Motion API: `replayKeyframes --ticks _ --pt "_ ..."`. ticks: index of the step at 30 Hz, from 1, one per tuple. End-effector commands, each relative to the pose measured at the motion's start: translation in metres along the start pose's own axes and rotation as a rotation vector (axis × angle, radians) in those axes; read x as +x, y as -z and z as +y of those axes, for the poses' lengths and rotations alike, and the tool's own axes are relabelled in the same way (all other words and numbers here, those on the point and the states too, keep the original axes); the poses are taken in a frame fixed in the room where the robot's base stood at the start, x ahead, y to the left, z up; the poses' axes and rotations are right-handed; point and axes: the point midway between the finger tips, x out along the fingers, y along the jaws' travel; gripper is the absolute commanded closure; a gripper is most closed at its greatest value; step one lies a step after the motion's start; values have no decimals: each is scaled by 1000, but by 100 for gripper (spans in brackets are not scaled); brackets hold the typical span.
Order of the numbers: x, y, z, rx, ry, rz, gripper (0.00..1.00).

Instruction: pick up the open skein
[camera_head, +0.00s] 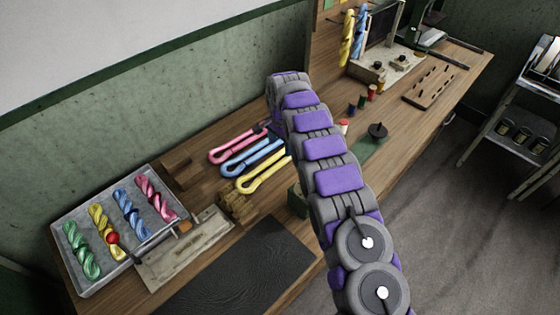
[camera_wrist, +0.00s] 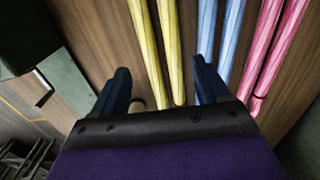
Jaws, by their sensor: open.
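Three open skeins, pink (camera_head: 236,142), blue (camera_head: 250,158) and yellow (camera_head: 264,180), lie side by side as long loops on the wooden bench. In the wrist view my gripper (camera_wrist: 160,68) is open, with the yellow skein (camera_wrist: 146,45) showing between its two dark fingers. The blue skein (camera_wrist: 232,42) runs just right of the right finger, and the pink skein (camera_wrist: 275,50) lies farther right. I cannot tell how high the fingers are above the yellow skein. In the head view my arm hides most of the gripper and the skeins' far ends.
A metal tray (camera_head: 84,290) at left holds several twisted skeins. A dark mat (camera_head: 232,270) lies at the bench front. Small spools (camera_head: 371,92) stand right of my arm.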

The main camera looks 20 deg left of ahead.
Motion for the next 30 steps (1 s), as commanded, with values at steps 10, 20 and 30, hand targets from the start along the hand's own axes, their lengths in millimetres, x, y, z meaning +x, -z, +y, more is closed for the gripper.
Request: replayKeyframes --ticks 10,20,30 --pt "24 0 0 0 0 0 25" --pt "67 1 -3 1 0 0 25" --pt "68 1 -3 0 1 1 33"
